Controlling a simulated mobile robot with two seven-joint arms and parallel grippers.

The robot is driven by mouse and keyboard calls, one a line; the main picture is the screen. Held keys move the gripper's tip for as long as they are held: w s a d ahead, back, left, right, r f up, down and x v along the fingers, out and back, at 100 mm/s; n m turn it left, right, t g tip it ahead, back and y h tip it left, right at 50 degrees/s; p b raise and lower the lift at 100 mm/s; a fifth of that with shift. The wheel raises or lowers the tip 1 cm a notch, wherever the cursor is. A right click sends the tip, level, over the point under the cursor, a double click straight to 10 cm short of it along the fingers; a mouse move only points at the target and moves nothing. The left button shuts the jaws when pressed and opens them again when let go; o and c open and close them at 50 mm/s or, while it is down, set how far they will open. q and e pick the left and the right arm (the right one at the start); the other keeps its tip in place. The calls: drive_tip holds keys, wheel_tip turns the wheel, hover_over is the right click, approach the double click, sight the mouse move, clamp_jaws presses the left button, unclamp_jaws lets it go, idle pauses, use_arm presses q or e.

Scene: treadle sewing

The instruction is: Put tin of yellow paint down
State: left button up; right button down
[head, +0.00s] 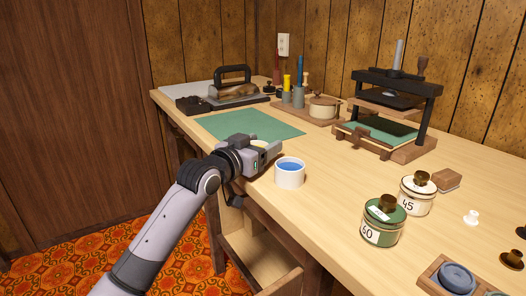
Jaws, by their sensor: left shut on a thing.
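My left gripper (272,150) is over the front part of the workbench, just behind and left of a white tin of blue paint (290,178). It is shut on the tin of yellow paint (258,143), of which only a small pale rim shows behind the gripper. The rest of that tin is hidden, so I cannot tell whether its base touches the bench. The blue tin stands upright and open on the bench. My right gripper is not in view.
A green mat (240,124) lies behind the gripper. A screw press (390,110) stands at the back right. Labelled jars, a green one (381,225) and a white one (417,197), stand at the right front. An open drawer (262,250) is below the front edge.

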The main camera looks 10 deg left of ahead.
use_arm(q)
drive_tip(key=shift+w+d+r, duration=0.15)
drive_tip(key=shift+w+r, duration=0.05)
drive_tip(key=shift+w, duration=0.2)
drive_tip(key=shift+f, duration=0.1)
drive_tip(key=o, duration=1.2)
drive_tip(key=shift+f, duration=0.1)
